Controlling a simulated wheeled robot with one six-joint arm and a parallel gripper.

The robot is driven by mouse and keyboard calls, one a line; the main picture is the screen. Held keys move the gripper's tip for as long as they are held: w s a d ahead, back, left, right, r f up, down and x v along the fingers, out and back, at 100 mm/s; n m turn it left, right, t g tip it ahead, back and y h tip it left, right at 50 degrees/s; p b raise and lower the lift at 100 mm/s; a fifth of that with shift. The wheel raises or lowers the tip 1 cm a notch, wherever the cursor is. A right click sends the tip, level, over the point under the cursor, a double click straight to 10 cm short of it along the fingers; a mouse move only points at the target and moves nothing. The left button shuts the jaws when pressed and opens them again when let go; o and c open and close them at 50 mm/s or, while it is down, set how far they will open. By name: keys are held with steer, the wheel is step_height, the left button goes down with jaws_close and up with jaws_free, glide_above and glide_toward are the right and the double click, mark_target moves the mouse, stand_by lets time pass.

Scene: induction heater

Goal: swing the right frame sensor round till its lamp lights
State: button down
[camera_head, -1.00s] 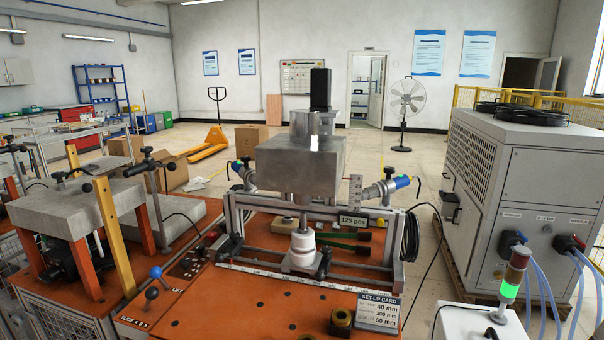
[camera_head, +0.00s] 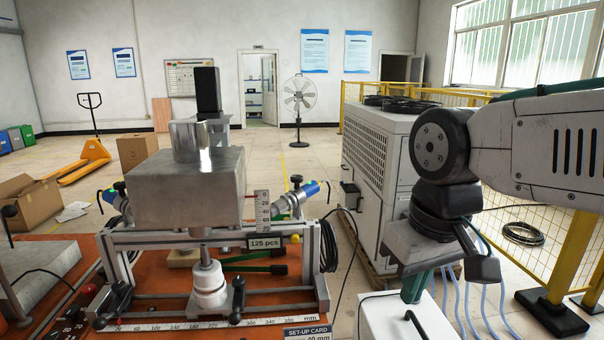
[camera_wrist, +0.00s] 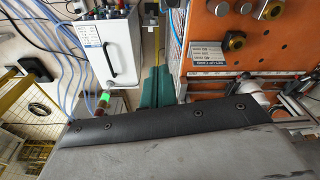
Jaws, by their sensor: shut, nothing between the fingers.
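The right frame sensor (camera_head: 302,194), a blue cylinder in a grey clamp, sits tilted at the right end of the metal frame (camera_head: 318,262). Its tip points up and right. I cannot make out a lit lamp on it. My gripper (camera_head: 414,290) hangs to the right of and nearer than the sensor, well apart from it, with dark teal fingers pointing down. The fingers also show in the wrist view (camera_wrist: 157,88), shut and empty.
A white cabinet (camera_head: 385,322) stands below my gripper, and the lit green stack light (camera_wrist: 104,99) shows in the wrist view. The grey chiller (camera_head: 375,150) stands behind. A scale plate (camera_head: 262,208) and the 125 pcs sign (camera_head: 266,243) are left of the sensor.

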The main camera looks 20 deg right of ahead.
steer(key=w+a+r+n+t, duration=0.1)
steer(key=w+r, duration=0.3)
steer(key=w, duration=0.9)
steer(key=w+r+n+y, duration=0.15)
steer(key=w+r, duration=0.25)
steer(key=w, duration=0.9)
steer(key=w+a+r+n+t, duration=0.1)
steer(key=w+r, duration=0.2)
steer(key=w, duration=1)
step_height(320, 180, down, 9)
steer(key=shift+w, duration=0.15)
steer(key=shift+r, duration=0.1)
